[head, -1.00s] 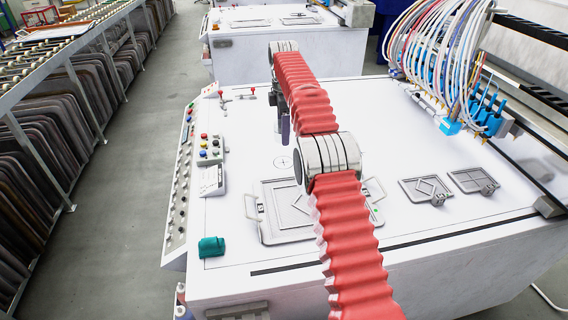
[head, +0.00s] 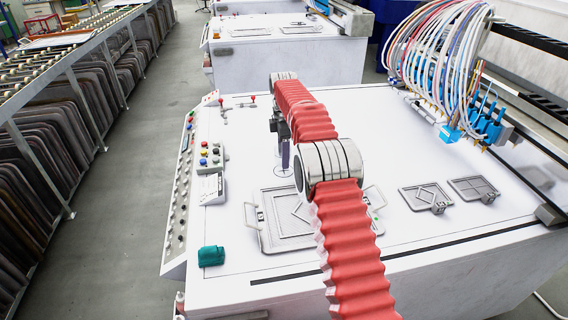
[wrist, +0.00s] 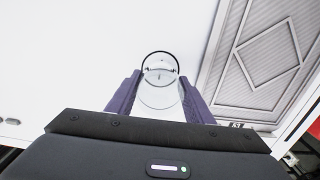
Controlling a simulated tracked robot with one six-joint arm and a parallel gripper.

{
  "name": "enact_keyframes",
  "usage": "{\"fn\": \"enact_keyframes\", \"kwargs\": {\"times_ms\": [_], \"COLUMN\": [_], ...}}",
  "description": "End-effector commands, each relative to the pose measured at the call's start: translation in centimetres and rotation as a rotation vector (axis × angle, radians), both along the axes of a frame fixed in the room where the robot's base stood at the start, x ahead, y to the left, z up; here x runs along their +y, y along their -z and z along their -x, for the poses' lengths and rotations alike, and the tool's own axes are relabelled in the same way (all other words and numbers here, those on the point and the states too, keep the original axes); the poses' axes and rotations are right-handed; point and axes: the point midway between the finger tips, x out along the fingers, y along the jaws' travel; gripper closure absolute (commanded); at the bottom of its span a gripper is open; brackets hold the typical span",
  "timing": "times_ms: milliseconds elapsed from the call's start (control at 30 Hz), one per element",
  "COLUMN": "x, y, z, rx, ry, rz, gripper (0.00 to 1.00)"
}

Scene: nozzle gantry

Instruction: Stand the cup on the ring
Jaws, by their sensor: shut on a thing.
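The cup (wrist: 160,98) looks clear and pale in the wrist view, between the two purple fingers of my gripper (wrist: 160,92), which is shut on it. The ring (wrist: 144,61) is a thin dark circle on the white top, showing just beyond the cup, with its near part behind the cup and fingers. In the head view my gripper (head: 284,156) points down at the ring's place (head: 283,179), where a faint clear outline shows. Whether the cup's base touches the top cannot be told.
A grey framed plate (head: 290,236) with handles lies close to the right of my gripper. Blue nozzles (head: 486,124) with hoses stand at right.

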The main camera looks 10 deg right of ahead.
Motion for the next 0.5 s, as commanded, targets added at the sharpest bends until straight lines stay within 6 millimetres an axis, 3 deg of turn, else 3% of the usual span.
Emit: {"fn": "enact_keyframes", "kwargs": {"times_ms": [500], "x": [-0.1], "y": [3.7], "z": [0.0], "rx": [0.0], "ry": [0.001], "rz": [0.0], "gripper": [0.74]}}
